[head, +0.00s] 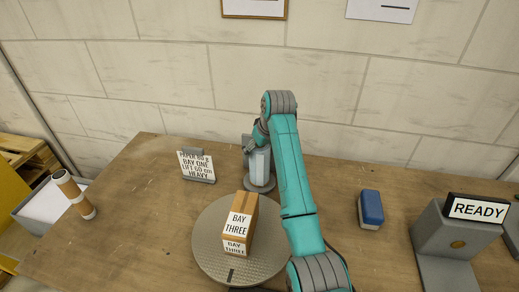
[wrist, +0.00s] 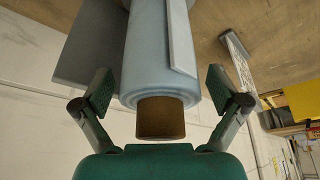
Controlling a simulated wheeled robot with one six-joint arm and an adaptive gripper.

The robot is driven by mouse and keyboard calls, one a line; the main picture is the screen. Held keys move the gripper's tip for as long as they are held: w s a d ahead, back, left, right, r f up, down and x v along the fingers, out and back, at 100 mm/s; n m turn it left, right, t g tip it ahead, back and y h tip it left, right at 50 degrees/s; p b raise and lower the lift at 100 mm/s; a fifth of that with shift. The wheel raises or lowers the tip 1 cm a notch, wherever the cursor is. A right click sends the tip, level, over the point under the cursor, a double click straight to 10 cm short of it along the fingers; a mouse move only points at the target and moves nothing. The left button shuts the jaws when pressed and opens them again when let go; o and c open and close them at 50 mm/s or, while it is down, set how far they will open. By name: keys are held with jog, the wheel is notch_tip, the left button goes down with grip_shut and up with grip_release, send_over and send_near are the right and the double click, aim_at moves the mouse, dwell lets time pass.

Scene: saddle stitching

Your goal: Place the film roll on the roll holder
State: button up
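The film roll (wrist: 145,50) is a pale blue cylinder with a brown core (wrist: 165,118) at its near end. In the head view the roll (head: 260,163) stands upright above a round grey base (head: 262,186), which looks like the roll holder. I cannot tell whether the roll is fully seated. My gripper (wrist: 160,88) has its fingers spread on either side of the roll, with a narrow gap showing at each side. In the head view my gripper (head: 256,138) is at the roll's top, partly hidden by my arm.
A taped box (head: 240,222) marked BAY THREE sits on a round plate (head: 207,252). A lettered sign (head: 197,166) stands left of the roll. A blue block (head: 371,207) and a READY sign (head: 478,208) are right. A brown-and-white tube (head: 73,193) stands at the far left.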

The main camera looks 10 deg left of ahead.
jog(key=v, duration=1.2)
jog(key=shift+r, duration=0.2)
jog(key=shift+a, duration=0.1)
